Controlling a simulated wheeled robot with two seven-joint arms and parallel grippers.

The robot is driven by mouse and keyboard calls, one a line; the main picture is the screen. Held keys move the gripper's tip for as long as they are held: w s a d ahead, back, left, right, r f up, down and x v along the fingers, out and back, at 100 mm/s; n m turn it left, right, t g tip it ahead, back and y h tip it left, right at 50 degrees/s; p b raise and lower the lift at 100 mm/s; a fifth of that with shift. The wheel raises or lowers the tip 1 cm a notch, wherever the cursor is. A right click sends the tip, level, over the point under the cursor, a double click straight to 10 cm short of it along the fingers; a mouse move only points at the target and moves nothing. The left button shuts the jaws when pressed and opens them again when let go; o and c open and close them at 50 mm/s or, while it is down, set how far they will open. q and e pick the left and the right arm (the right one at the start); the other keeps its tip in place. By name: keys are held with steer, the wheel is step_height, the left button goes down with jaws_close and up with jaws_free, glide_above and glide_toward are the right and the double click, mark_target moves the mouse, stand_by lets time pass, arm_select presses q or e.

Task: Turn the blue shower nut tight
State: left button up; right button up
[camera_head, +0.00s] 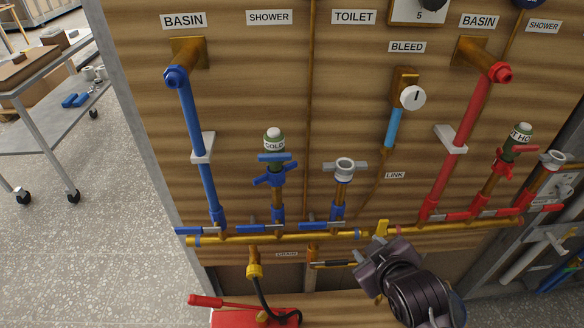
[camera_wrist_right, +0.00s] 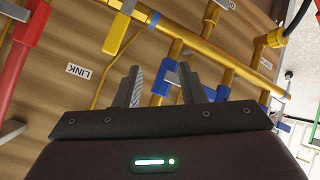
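The shower column on the cold side has a blue winged nut (camera_head: 273,178) below a green-and-white cap marked COLD (camera_head: 274,145). The nut stands upright on a brass stub, with a blue lever (camera_head: 278,228) below it. My right gripper (camera_head: 366,254) is low and to the right of the nut, near the yellow manifold pipe, and touches nothing that I can make out. In the right wrist view its two fingers (camera_wrist_right: 160,76) are apart with nothing held between them. A blue fitting on a pipe (camera_wrist_right: 163,80) shows beyond the gap. My left gripper is out of view.
A grey winged nut (camera_head: 344,166) stands on the toilet column to the right. Blue pipe (camera_head: 198,150) and red pipe (camera_head: 470,130) flank the panel. A red pump with a black hose (camera_head: 255,315) sits below. The yellow pipe (camera_head: 300,235) runs across.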

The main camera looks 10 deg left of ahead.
steer(key=w+a+r+n+t+y, duration=0.3)
steer(key=a+r+n, duration=0.3)
steer(key=a+r, duration=0.1)
steer(key=n+y, duration=0.6)
steer(key=n, duration=0.5)
glide_toward(294, 167)
steer(key=x, duration=0.3)
steer(key=p+x, duration=0.1)
steer(key=x, duration=0.5)
steer(key=shift+w+a+r+p, duration=0.15)
steer(key=shift+w+a+p, duration=0.1)
steer(key=shift+p, duration=0.15)
steer(key=shift+w+a, duration=0.3)
steer(key=shift+a, duration=0.05)
jaws_close()
